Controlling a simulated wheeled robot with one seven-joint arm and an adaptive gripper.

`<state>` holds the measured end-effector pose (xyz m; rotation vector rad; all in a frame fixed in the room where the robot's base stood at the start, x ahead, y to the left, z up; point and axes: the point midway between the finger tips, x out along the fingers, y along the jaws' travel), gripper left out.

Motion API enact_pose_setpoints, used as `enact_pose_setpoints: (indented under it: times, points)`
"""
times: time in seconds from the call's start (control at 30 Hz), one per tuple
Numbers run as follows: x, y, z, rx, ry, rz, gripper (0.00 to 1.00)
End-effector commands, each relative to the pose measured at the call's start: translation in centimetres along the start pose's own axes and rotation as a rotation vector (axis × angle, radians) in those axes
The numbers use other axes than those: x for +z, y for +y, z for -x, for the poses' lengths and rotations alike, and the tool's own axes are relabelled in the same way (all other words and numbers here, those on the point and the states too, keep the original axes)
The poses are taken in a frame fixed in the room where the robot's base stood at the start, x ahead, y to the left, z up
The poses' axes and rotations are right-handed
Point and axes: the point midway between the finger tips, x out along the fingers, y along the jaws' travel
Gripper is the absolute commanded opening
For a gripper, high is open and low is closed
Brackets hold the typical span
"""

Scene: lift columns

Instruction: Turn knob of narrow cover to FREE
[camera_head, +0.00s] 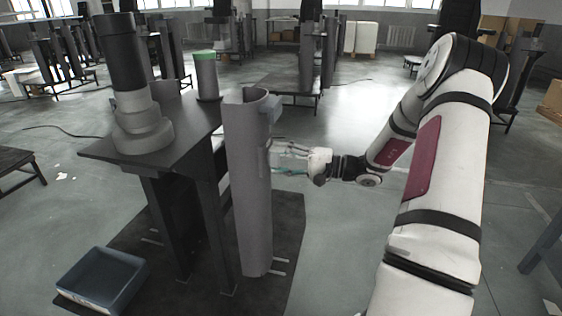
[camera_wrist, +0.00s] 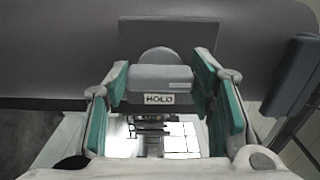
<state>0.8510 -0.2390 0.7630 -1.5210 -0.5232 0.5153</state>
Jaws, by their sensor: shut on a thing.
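The narrow cover (camera_head: 247,190) is a tall grey curved panel standing upright in front of the dark stand. Its grey knob (camera_wrist: 160,77) is near the middle of the wrist view, with a label reading HOLD (camera_wrist: 158,99) at its lower edge. My gripper (camera_head: 280,156) reaches in from the right at the cover's right side. In the head view the knob is too small and covered to make out.
A blue-grey bar-like part (camera_wrist: 294,76) sticks out right of the knob. A dark table (camera_head: 105,150) holds a grey stepped column (camera_head: 125,85) and a green-topped cylinder (camera_head: 207,76). A blue bin (camera_head: 103,278) lies on the floor at lower left. Floor behind my gripper is open.

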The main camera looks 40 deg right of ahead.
Motion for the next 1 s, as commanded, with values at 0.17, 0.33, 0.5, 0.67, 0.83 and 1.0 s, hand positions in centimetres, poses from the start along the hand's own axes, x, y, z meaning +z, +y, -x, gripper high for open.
enact_pose_setpoints:
  times: [0.17, 0.33, 0.5, 0.67, 0.83, 1.0]
  points:
    - [0.0, 0.1, 0.1, 0.003, 0.001, 0.003, 0.22]
    - [0.0, 0.1, 0.1, 0.003, 0.001, 0.003, 0.54]
    - [0.0, 0.1, 0.0, 0.002, 0.0, 0.002, 0.7]
    - [0.0, 0.0, 0.0, 0.001, 0.0, 0.002, 0.7]
    - [-0.1, 0.0, 0.8, 0.002, 0.002, 0.002, 0.7]
    - [-0.1, 0.0, 3.4, 0.002, 0.004, 0.003, 0.7]
